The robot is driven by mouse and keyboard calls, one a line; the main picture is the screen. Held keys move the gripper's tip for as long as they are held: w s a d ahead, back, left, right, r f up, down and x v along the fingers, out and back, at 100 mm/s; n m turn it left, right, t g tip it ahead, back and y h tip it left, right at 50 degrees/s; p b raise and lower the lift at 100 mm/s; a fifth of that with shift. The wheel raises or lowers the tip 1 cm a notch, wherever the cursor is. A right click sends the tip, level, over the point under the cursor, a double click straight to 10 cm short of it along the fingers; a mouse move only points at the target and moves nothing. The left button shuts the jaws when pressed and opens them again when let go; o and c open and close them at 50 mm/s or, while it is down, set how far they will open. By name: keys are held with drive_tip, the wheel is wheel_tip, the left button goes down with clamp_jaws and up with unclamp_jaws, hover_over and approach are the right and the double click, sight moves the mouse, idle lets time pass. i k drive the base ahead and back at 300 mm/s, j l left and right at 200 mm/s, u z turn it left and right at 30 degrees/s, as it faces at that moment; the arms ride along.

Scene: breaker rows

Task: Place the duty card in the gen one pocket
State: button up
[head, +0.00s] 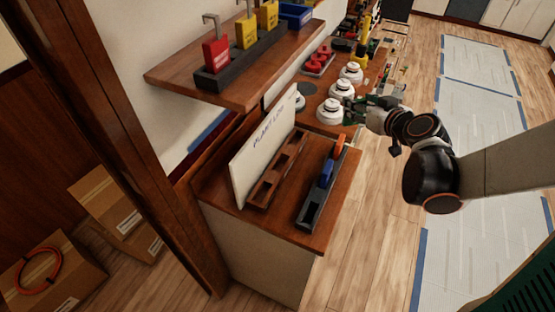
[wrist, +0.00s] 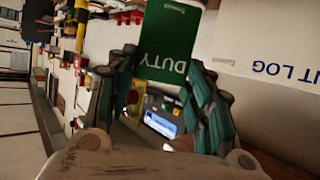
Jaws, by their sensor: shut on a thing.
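The duty card (wrist: 172,42) is green with white "DUTY" lettering, upside down in the wrist view. My gripper (wrist: 165,90) is shut on it, with a finger on either side of the card's lower part. In the head view my gripper (head: 362,106) is at the counter's right edge, beside the white round knobs. The card is too small there to make out clearly. A wooden rack (head: 277,170) with recesses stands before the white "PLANT LOG" board (head: 263,140). No label for a gen one pocket is readable, so I cannot tell which pocket it is.
A dark tray (head: 311,208) holding blue and orange pieces lies right of the rack. White round knobs (head: 329,112) line the counter behind. Open floor (head: 385,235) lies right of the counter.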

sight(280, 168)
drive_tip(key=k+l+u, duration=0.1)
drive_tip(key=u, duration=0.3)
drive_tip(key=k+l+u, duration=0.1)
drive_tip(key=u, duration=0.3)
drive_tip(key=k+l+u, duration=0.15)
drive_tip(key=u, duration=0.25)
drive_tip(key=j+u, duration=0.25)
drive_tip(key=i+j, duration=0.05)
